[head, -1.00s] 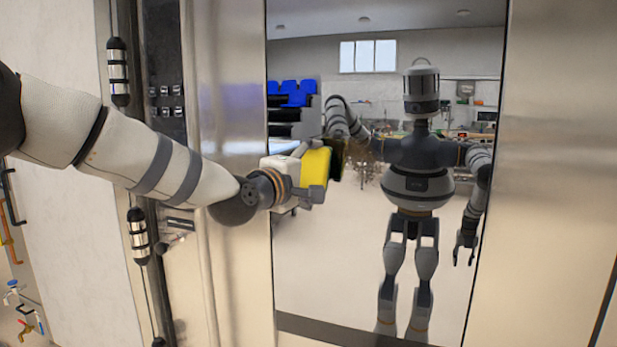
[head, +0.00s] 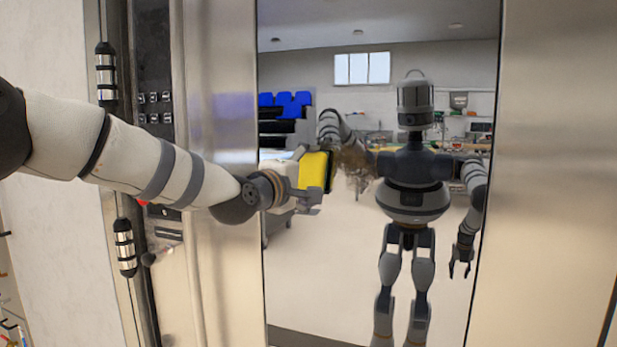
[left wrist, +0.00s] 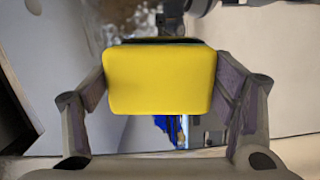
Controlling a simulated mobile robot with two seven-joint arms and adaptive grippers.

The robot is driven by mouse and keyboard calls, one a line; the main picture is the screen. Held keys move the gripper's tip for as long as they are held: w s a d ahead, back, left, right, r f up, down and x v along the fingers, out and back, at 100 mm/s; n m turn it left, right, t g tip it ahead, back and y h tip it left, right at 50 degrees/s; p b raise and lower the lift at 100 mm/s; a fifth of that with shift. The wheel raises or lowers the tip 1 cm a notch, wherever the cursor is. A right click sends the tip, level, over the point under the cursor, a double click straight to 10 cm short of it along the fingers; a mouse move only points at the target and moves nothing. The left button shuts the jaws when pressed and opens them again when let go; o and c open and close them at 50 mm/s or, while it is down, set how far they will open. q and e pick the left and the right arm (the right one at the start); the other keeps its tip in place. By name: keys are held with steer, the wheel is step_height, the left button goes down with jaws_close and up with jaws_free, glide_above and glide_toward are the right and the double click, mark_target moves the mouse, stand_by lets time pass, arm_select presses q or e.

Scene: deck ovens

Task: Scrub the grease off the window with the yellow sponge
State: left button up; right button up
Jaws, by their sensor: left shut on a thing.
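The yellow sponge (head: 314,172) is held by my left gripper (head: 306,185), with its dark side facing the window (head: 320,270). In the left wrist view the sponge (left wrist: 160,80) sits between the two fingers (left wrist: 160,100), which press on its sides. The window is a tall, mirror-like pane in a steel door. A brown, blurry grease smear (head: 355,165) lies on it just right of the sponge. I cannot tell whether the sponge touches the pane. My right gripper shows only as a reflection.
The pane reflects me, blue seats and a room behind. A steel frame (head: 550,180) borders it on the right and a steel panel (head: 215,80) on the left. A dark control strip (head: 150,85) with switches and a cylindrical handle mount (head: 125,247) are further left.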

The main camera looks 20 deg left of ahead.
arm_select(q)
steer(key=shift+w+f+b, duration=0.1)
steer(key=shift+w+b, duration=0.2)
steer(key=shift+w, duration=0.55)
arm_select(e)
steer(key=shift+s+f, duration=0.45)
